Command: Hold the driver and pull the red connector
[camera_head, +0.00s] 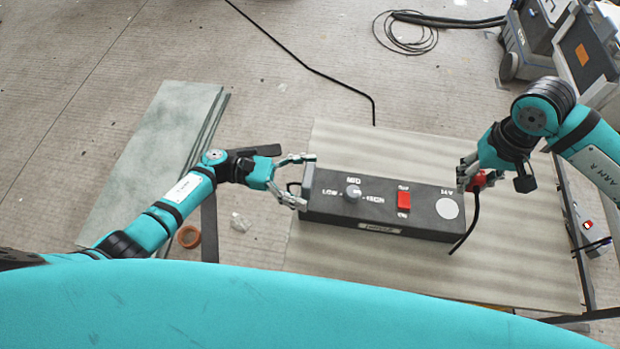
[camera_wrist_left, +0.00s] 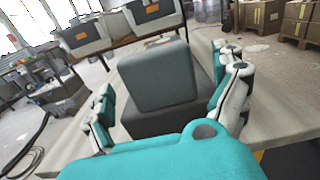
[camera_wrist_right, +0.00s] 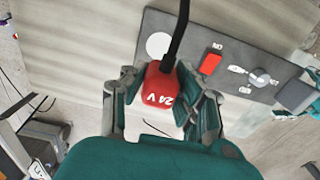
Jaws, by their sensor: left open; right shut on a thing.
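The driver (camera_head: 335,208) is a long dark grey box with a knob, a red switch and a white disc on its face. It lies on the pale board. My left gripper (camera_head: 306,181) is open at its left end, one finger toward each side. In the left wrist view the driver's end (camera_wrist_left: 160,80) stands between the spread fingers. My right gripper (camera_head: 475,178) is shut on the red connector (camera_wrist_right: 163,88), marked 24 V, at the driver's right end. A black cable runs from the connector.
The pale board (camera_head: 400,275) has free room in front of the driver. Greenish sheets (camera_head: 150,150) lie at the left, with a brown tape roll (camera_head: 189,236) beside them. Another box with a red switch (camera_head: 590,228) is at the right edge. Grey cases (camera_head: 585,55) stand at the back right.

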